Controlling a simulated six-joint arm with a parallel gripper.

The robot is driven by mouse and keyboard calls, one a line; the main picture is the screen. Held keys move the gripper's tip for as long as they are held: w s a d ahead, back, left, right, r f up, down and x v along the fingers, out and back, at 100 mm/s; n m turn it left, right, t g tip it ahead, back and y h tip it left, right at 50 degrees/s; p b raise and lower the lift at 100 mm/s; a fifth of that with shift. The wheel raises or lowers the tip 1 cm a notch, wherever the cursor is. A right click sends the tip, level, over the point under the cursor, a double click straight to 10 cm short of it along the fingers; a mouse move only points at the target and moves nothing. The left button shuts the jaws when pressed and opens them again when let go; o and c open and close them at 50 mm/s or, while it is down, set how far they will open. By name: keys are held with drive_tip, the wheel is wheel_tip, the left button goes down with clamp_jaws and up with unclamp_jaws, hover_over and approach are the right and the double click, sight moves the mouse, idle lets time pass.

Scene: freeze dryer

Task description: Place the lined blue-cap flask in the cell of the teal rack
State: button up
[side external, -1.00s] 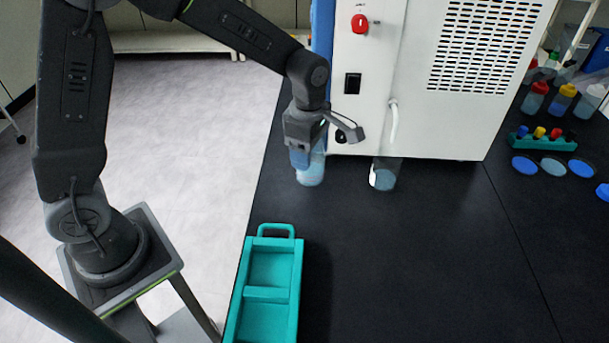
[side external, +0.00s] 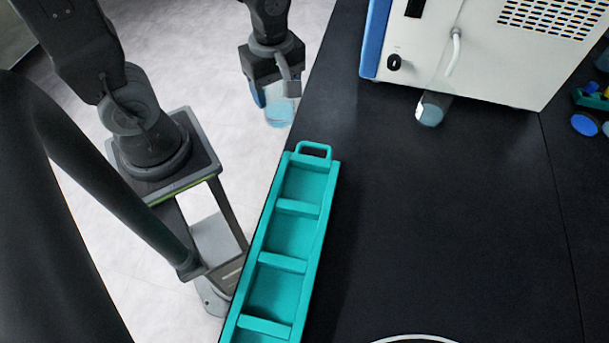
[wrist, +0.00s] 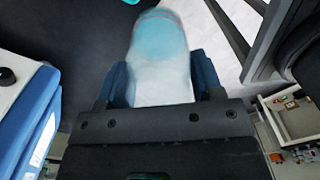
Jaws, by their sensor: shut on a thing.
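My gripper (side external: 274,97) is shut on a flask (side external: 280,112) with light-blue liquid, held in the air past the table's left edge, above and beyond the far end of the rack. In the wrist view the flask (wrist: 160,60) sits between the two blue fingers and looks blurred; its cap is hidden. The teal rack (side external: 283,262) lies on the black table along the left edge. It has a loop handle at the far end and several cells in a row, and those in view are empty. Its near end is cut off by the frame.
A second flask (side external: 433,108) stands by the white freeze dryer (side external: 480,60) at the back. A round pale rim (side external: 415,339) shows at the bottom edge. The black table (side external: 430,220) right of the rack is clear. Blue lids (side external: 584,124) lie far right.

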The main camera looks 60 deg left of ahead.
drive_tip(key=shift+s+d+f, duration=0.15)
drive_tip(key=shift+d+f, duration=2.45)
drive_tip(key=shift+d, duration=0.05)
drive_tip(key=shift+s+d+f, duration=0.15)
drive_tip(key=shift+d+f, duration=2.45)
drive_tip(key=shift+d, duration=0.05)
drive_tip(key=shift+f, duration=0.1)
drive_tip(key=o, duration=1)
